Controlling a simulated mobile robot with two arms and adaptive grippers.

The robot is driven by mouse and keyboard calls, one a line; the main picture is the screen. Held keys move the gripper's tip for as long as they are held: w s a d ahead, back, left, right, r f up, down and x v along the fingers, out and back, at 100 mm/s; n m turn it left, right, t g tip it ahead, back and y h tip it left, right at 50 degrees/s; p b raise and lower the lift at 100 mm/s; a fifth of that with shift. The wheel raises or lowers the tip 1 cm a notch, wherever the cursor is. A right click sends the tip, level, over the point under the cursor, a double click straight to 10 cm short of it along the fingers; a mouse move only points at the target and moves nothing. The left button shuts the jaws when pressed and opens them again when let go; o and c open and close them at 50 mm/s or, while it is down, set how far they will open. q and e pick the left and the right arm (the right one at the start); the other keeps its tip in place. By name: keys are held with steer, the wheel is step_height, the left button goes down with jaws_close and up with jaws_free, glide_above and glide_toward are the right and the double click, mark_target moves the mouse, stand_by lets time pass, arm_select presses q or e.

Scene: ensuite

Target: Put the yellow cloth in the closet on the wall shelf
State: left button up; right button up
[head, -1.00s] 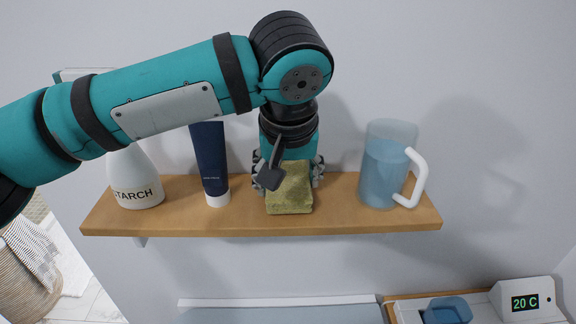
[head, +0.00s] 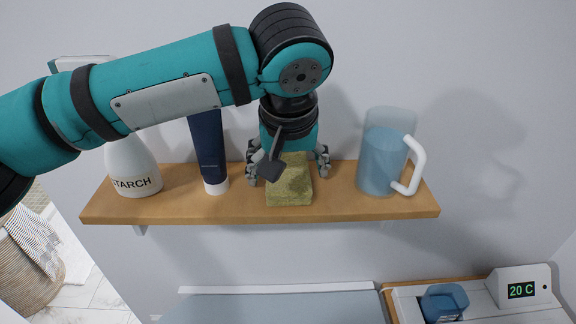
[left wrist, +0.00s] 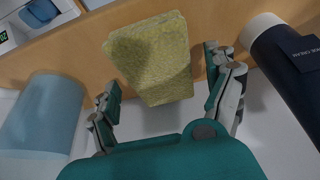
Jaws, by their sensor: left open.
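The yellow cloth (head: 290,183), a folded block, rests on the wooden wall shelf (head: 330,208), between the dark tube and the blue jug. My left gripper (head: 288,172) is at the cloth from behind and above, its fingers spread to either side. In the left wrist view the cloth (left wrist: 155,57) lies between the open fingertips (left wrist: 163,75), with a gap on each side. The back of the cloth is partly hidden by the gripper in the head view. My right gripper is not in view.
On the shelf, a white starch bottle (head: 133,168) and a dark tube (head: 209,150) stand left of the cloth. A blue jug (head: 382,160) stands to its right. Below right is a white unit with a display (head: 521,290). A woven basket (head: 30,260) is at lower left.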

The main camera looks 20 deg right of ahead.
arm_select(q)
steer(key=b+v, duration=0.3)
steer(key=v, duration=0.9)
steer(key=shift+a, duration=0.1)
